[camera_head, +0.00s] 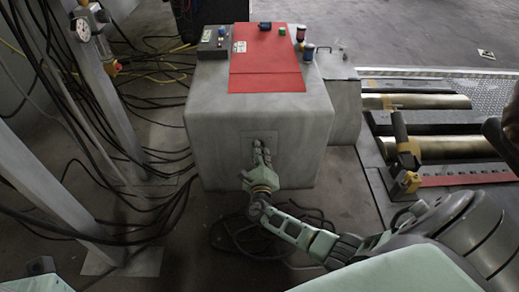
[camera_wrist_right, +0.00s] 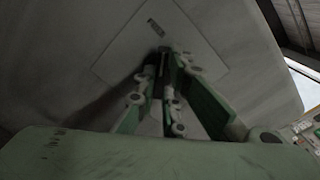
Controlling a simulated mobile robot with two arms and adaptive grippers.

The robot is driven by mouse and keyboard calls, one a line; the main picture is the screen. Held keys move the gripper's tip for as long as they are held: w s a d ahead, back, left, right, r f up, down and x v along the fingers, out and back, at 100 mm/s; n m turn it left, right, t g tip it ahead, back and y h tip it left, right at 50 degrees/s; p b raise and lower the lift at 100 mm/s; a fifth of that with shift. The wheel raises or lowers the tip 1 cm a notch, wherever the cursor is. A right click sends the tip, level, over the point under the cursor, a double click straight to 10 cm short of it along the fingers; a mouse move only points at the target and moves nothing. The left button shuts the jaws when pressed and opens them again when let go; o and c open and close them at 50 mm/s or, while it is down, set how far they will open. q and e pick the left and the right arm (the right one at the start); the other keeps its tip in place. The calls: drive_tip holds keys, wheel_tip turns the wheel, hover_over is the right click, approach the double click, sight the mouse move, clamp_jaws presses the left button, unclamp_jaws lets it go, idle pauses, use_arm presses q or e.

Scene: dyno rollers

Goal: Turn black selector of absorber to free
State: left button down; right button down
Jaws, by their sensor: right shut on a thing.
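The absorber is a large grey box (camera_head: 215,125) in the middle of the head view. A square plate (camera_head: 272,137) is on its front face; the plate (camera_wrist_right: 125,60) also shows in the right wrist view, with a small dark label near its upper edge. My right gripper (camera_head: 261,145) reaches the plate from below. In the right wrist view the right gripper (camera_wrist_right: 163,65) is shut on a small dark piece at the plate, likely the black selector (camera_wrist_right: 162,52). The fingers hide most of it, so its setting cannot be read. My left gripper is not in view.
A red panel (camera_head: 265,70) with bottles and small items lies on top of the box, beside a grey control unit (camera_head: 213,42). Cables (camera_head: 150,120) and metal posts (camera_head: 110,110) stand left. Brass rollers (camera_head: 440,148) and a yellow-handled lever (camera_head: 402,135) are right.

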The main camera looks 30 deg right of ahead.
drive_tip(key=shift+n, duration=0.6)
drive_tip(key=shift+f+p, duration=0.1)
drive_tip(key=shift+p, duration=0.2)
drive_tip(key=c, duration=1.8)
unclamp_jaws()
drive_tip(key=shift+c, duration=0.2)
drive_tip(key=v, duration=1.2)
drive_tip(key=shift+a, duration=0.15)
